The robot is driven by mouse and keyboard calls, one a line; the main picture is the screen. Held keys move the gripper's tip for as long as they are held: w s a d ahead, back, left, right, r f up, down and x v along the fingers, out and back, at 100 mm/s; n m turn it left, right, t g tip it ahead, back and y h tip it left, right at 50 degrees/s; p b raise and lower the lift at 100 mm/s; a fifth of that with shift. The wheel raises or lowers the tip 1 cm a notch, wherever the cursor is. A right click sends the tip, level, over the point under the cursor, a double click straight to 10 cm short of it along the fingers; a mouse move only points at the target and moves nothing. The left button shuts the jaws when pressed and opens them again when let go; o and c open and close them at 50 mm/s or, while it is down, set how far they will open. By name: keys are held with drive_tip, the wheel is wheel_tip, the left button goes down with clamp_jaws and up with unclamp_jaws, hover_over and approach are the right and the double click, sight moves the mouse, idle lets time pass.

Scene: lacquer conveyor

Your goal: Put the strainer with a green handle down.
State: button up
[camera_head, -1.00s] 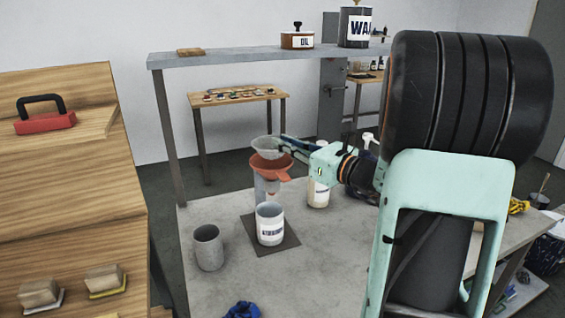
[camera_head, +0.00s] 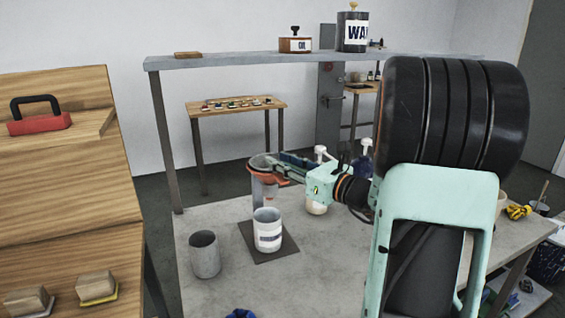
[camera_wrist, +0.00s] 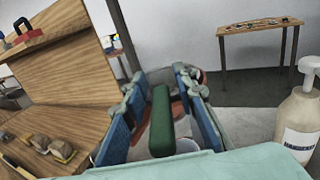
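The strainer (camera_head: 262,161) shows as a grey bowl at the orange funnel (camera_head: 272,179), which sits atop a grey cylindrical container (camera_head: 264,194) on the table. Whether the strainer rests fully on the funnel is hard to tell. Its green handle (camera_wrist: 162,125) lies between my gripper's blue-padded fingers in the wrist view, with a gap visible on both sides. My gripper (camera_wrist: 161,85) is open around the handle; it also shows in the head view (camera_head: 283,168), reaching in from the right. The fingers hide part of the strainer and funnel.
A labelled white cup (camera_head: 268,233) stands on a dark mat (camera_head: 262,252) in front of the funnel; a grey cup (camera_head: 205,256) is left of it. A pump bottle (camera_wrist: 298,122) stands close on the right. A raised shelf (camera_head: 230,61) spans behind. The table front is mostly clear.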

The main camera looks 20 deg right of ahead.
drive_tip(key=shift+r+p, duration=0.4)
drive_tip(key=shift+r, duration=0.05)
drive_tip(key=v, duration=1.2)
drive_tip(key=shift+b, duration=0.45)
